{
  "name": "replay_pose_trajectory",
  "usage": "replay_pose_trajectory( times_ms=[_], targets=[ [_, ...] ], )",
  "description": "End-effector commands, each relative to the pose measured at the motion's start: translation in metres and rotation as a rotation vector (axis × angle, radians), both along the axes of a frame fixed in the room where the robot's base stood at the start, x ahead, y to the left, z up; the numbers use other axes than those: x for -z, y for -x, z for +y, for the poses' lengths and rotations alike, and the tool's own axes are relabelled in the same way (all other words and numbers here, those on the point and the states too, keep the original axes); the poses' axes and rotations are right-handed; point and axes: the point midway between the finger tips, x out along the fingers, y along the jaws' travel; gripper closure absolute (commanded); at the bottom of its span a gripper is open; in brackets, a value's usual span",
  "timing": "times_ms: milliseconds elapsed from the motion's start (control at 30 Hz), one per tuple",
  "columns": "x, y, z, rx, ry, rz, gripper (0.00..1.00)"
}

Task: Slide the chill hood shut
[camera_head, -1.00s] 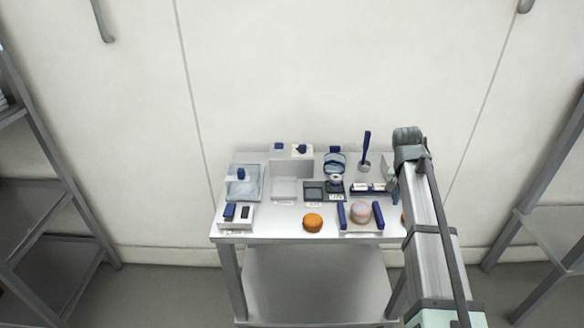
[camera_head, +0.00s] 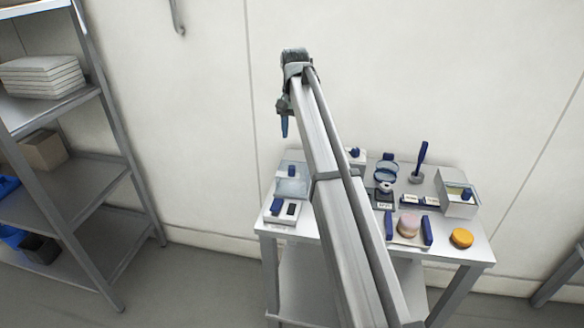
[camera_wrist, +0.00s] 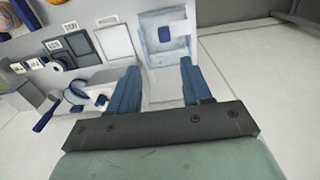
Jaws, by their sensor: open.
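A clear, bluish cover with a blue knob (camera_head: 291,184), which looks like the chill hood, is at the left end of the table (camera_head: 272,233). My arm hides part of the table to its right. In the wrist view the cover (camera_wrist: 151,52) lies beyond my fingertips, its blue knob roughly in line with the gap between them. I cannot tell how far the hood is open. My gripper (camera_head: 284,130) is high near the table's back left, pointing down. In the wrist view it is open (camera_wrist: 158,70), with nothing held between its blue fingers.
A white block with blue and black parts (camera_head: 282,212) sits in front of the cover. To the right are a round pinkish item (camera_head: 408,224) between blue bars, an orange round (camera_head: 461,238), a box with a blue knob (camera_head: 458,207) and an upright blue-handled tool (camera_head: 420,160).

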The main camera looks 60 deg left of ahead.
Motion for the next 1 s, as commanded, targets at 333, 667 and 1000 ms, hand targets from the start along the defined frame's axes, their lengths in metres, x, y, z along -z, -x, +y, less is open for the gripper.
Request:
replay_pose_trajectory(
  times_ms=[333,667,1000],
  targets=[
    [0.026,0.008,0.004,-0.01,0.0,0.004,0.51],
    [0.084,0.007,0.004,-0.009,0.0,0.004,0.51],
    [0.127,0.007,0.005,-0.009,0.0,0.004,0.51]
  ],
)
